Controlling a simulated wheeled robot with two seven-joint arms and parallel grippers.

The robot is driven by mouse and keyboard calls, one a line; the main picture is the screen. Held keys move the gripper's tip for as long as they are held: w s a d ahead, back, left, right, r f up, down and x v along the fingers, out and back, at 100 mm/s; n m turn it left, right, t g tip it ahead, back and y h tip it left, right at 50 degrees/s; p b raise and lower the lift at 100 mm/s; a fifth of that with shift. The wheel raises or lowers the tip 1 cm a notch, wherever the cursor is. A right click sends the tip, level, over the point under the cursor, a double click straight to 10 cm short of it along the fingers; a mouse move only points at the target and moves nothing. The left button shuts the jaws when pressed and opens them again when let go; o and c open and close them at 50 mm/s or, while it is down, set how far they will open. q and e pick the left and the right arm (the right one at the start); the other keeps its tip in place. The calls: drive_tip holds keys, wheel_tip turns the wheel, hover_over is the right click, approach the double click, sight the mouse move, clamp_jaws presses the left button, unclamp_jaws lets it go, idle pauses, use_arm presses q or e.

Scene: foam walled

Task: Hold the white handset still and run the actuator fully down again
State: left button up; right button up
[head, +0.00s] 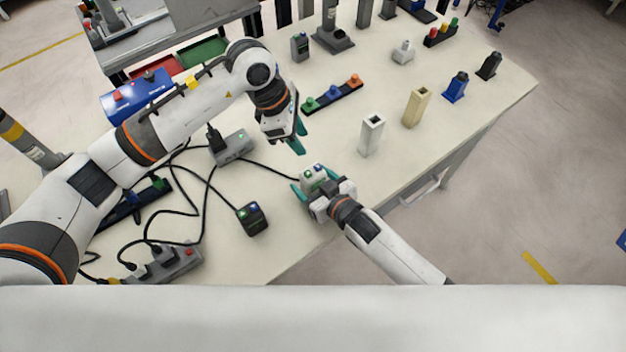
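The white handset (314,176) has a green and a blue button on top and sits near the table's front edge. My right gripper (312,184) has its teal fingers on either side of it and appears shut on it. My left gripper (301,143) hangs above and behind the handset, apart from it, empty, with its two teal fingertips apart. A black cable runs from the handset to a grey box (232,147). Which thing is the actuator I cannot tell; a grey column on a base (333,36) stands at the back.
A black handset (253,219) and a grey socket block (168,264) lie at the left among loose cables. A strip of coloured buttons (332,96) lies behind. White (371,136) and beige (416,107) hollow posts stand at the right. Bare table lies around them.

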drive_tip(key=shift+c, duration=0.5)
drive_tip(key=c, duration=0.9)
use_arm(q)
drive_tip(key=shift+c, duration=0.7)
use_arm(e)
drive_tip(key=shift+c, duration=0.7)
use_arm(q)
clamp_jaws()
